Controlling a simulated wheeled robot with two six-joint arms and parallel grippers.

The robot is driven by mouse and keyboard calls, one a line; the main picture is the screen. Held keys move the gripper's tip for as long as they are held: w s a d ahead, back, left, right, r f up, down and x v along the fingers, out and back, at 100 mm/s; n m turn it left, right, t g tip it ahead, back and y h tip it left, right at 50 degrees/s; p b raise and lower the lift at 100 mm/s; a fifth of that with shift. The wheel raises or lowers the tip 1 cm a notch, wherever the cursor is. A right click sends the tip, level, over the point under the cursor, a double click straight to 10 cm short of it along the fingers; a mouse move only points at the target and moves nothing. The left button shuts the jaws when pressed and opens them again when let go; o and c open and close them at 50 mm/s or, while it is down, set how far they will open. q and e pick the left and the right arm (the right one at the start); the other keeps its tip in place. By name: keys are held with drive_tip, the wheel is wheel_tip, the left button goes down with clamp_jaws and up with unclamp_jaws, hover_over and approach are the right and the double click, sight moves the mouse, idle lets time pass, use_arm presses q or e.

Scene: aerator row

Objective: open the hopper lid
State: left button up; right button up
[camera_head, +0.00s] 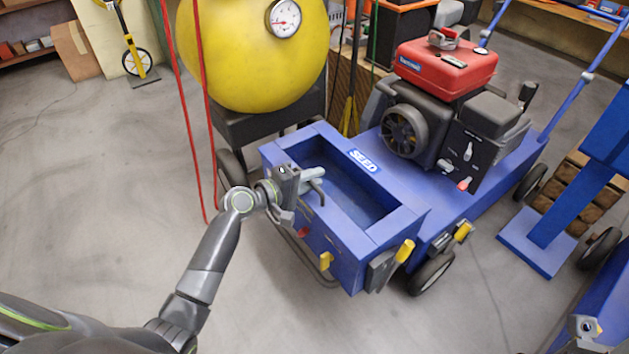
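The blue seed hopper (400,228) is a box at the front of a blue wheeled machine. A white SEED label (363,160) is on its back rim. Its top shows a deep, dark blue recess, and I cannot make out a separate lid panel. My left gripper (318,185) is over the hopper's left part, at the near edge of the recess. A light grey piece and a dark curved piece show at its tip. I cannot tell whether it touches the hopper or holds anything. My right gripper is not in view.
A red and black engine (445,75) sits behind the hopper on the same machine. A yellow tank (250,50) with a gauge stands at the back left, with red hoses (195,110) hanging by it. A blue stand (565,220) is at right. The left floor is clear.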

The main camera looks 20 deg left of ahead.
use_arm(q)
drive_tip(key=shift+w+d, duration=0.25)
drive_tip(key=shift+w, duration=0.05)
drive_tip(key=shift+c, duration=0.4)
clamp_jaws()
drive_tip(key=shift+r, duration=0.1)
